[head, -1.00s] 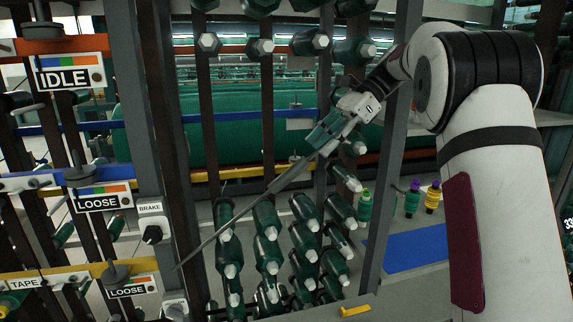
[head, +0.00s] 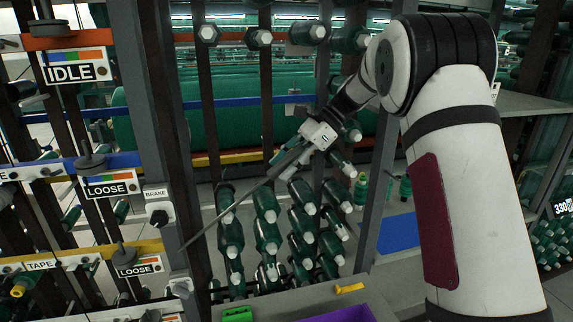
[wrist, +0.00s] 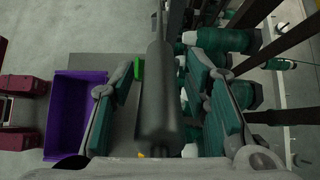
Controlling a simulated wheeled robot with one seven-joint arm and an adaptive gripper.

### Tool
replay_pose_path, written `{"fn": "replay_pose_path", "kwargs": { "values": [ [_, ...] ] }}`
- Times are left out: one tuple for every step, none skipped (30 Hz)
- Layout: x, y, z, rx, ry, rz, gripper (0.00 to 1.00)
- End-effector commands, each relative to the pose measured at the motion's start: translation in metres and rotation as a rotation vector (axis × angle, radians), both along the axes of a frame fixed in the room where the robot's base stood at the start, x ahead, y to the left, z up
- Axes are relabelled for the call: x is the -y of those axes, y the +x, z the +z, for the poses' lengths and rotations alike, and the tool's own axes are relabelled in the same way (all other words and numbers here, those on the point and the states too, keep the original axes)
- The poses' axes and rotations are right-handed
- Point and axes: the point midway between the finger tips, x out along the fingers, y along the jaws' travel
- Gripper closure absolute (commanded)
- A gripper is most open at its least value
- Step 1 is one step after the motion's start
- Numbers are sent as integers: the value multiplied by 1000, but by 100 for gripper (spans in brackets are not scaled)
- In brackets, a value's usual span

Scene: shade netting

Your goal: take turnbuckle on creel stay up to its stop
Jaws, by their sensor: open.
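The creel stay (head: 228,212) is a thin grey rod slanting from the lower left, near the frame post, up to my gripper. My gripper (head: 290,157) is open at its upper end, its teal-padded fingers pointing down along the rod. In the wrist view a thick dark grey cylinder, apparently the turnbuckle (wrist: 158,95), lies between the two spread fingers of my gripper (wrist: 162,92). A gap shows on both sides of it. A thinner rod continues from its far end.
Green yarn bobbins (head: 268,235) stand in rows close behind and right of the stay. A grey frame post (head: 160,120) with a brake knob (head: 159,217) is at left. A purple bin (wrist: 72,115) and a small green block (wrist: 139,68) lie below.

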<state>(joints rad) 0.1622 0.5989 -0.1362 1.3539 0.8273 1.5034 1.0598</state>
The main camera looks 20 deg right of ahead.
Motion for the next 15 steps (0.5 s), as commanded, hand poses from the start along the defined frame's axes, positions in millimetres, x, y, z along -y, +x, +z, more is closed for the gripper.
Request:
{"fn": "replay_pose_path", "kwargs": {
  "values": [
    [0, 0, 0, 0, 0, 0, 57],
    [-1, 0, -1, 0, 0, 0, 57],
    [-1, 0, -1, 0, 0, 0, 57],
    [0, 0, -1, 0, 0, 0, 57],
    [-1, 0, -1, 0, 0, 0, 57],
    [0, 0, 0, 0, 0, 0, 57],
    [0, 0, 0, -1, 0, 1, 60],
    [0, 0, 0, -1, 0, 1, 67],
    [0, 0, 0, -1, 0, 1, 76],
    [0, 0, 0, -1, 0, 1, 82],
    [0, 0, 0, -1, 0, 1, 89],
    [0, 0, 0, -1, 0, 1, 98],
    [0, 0, 0, -1, 0, 1, 100],
    [0, 0, 0, -1, 0, 1, 100],
    [0, 0, 0, -1, 0, 1, 100]
  ]
}}
